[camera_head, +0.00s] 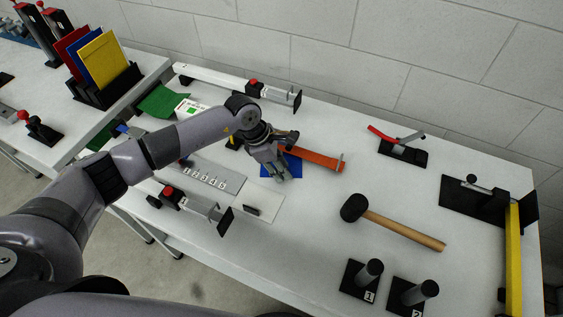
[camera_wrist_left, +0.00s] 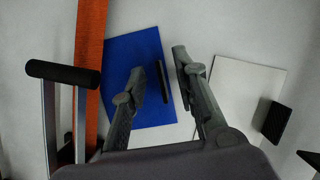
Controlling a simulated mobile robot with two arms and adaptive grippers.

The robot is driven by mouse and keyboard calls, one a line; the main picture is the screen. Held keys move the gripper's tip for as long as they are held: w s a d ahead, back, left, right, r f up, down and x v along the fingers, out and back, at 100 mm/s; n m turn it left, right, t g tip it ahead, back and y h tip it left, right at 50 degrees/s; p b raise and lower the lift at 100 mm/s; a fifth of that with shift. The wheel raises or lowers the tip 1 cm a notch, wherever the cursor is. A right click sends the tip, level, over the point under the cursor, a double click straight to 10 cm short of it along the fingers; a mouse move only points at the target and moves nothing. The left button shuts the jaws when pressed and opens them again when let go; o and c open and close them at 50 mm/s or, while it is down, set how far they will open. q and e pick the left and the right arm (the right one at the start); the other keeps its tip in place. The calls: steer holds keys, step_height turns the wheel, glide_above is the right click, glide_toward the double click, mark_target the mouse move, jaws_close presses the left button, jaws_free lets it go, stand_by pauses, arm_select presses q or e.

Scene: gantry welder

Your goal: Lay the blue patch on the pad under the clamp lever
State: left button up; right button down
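The blue patch (camera_head: 295,169) lies flat on the table, partly hidden by my left gripper (camera_head: 282,176). In the left wrist view the blue patch (camera_wrist_left: 140,110) has an upright black tab (camera_wrist_left: 162,82). A lever with a red handle (camera_head: 381,134) stands on a black base (camera_head: 403,153) at the back right. I cannot tell whether this base is the pad. My right gripper is out of view.
An orange bar (camera_head: 312,159) lies beside the blue patch. A white patch (camera_head: 268,207) with a black tab is in front. A mallet (camera_head: 400,228), two numbered posts (camera_head: 369,272) and a yellow bar (camera_head: 513,250) stand or lie to the right. Table is clear before the red-handled lever.

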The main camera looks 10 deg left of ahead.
arm_select(q)
jaws_close()
steer(key=shift+r, duration=0.15)
stand_by(0.4)
